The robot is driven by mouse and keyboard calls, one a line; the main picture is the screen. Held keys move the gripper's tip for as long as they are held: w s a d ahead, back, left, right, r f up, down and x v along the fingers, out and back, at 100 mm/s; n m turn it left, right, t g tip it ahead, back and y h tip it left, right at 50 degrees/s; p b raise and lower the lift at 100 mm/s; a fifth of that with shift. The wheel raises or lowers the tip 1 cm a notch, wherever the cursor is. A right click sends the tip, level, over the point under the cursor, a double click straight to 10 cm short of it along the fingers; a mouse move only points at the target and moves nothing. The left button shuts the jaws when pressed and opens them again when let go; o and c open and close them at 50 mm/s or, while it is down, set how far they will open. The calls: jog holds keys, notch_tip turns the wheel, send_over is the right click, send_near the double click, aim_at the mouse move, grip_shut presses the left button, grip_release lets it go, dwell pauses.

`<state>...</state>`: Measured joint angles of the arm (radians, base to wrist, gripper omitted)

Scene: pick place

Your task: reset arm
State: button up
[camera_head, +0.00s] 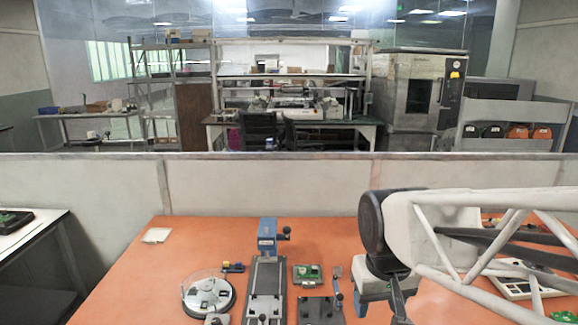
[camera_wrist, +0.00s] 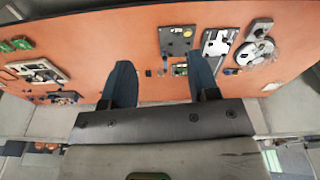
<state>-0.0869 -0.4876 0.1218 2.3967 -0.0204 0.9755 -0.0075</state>
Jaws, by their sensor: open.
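My gripper shows in the wrist view (camera_wrist: 160,85) with its two dark fingers spread wide apart and nothing between them but orange table and small items farther off. In the head view my gripper (camera_head: 398,300) points down over the right part of the table, its tips cut off by the bottom edge. My pale arm comes in from the right and hides part of the table.
The orange table (camera_head: 130,270) holds a blue vise-like fixture (camera_head: 267,238), a round metal device (camera_head: 208,294), a green circuit board (camera_head: 306,273) and a white square (camera_head: 156,235). A white panelled device (camera_head: 515,282) lies right. A low partition (camera_head: 260,182) stands behind.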

jog(key=s+d+m+t, duration=0.1)
jog(key=s+d, duration=0.2)
jog(key=s, duration=0.4)
jog(key=shift+s+d+f, duration=0.15)
jog(key=shift+s+f, duration=0.1)
jog(key=shift+f, duration=0.15)
